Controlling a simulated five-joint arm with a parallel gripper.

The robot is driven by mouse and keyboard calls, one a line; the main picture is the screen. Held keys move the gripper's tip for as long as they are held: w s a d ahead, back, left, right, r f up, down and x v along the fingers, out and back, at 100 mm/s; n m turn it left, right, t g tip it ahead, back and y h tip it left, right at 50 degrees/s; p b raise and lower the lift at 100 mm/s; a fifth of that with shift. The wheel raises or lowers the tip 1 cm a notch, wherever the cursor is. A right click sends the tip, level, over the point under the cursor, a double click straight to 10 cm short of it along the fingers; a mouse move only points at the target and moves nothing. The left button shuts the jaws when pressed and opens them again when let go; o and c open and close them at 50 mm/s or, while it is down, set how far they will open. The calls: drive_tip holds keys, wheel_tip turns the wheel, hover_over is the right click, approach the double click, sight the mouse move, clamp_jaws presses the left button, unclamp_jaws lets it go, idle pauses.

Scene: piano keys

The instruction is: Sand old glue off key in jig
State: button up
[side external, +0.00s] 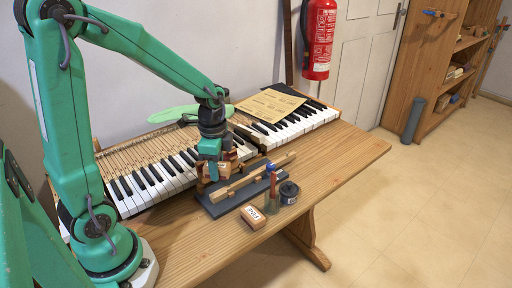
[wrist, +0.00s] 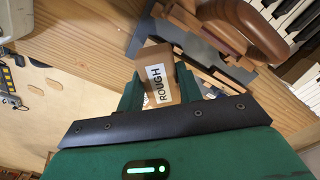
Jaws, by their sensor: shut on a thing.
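My gripper (side external: 212,172) is shut on a tan sanding block (wrist: 157,75) labelled ROUGH, held between its green fingers in the wrist view (wrist: 158,92). In the side view it is low over the left end of the jig (side external: 218,208), a dark base on the bench. A long wooden key (side external: 255,175) lies slantwise along the jig. The jig also shows beyond the block in the wrist view (wrist: 190,42). I cannot tell whether the block touches the key. The glue on the key is too small to make out.
A second labelled block (side external: 253,217), a bottle (side external: 271,190) and a dark round tin (side external: 288,192) stand at the bench front near the jig. The piano keyboard (side external: 150,178) lies behind, with a paper sheet (side external: 270,104) on it. The bench's right end (side external: 350,150) is clear.

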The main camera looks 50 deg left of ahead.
sight(220, 192)
drive_tip(key=shift+f, duration=2.75)
drive_tip(key=shift+w+f, duration=0.55)
drive_tip(key=shift+c, duration=0.4)
drive_tip(key=shift+w, duration=1.35)
drive_tip(key=shift+s, duration=1.9)
drive_tip(key=shift+r, duration=4.1)
drive_tip(key=shift+d, duration=0.1)
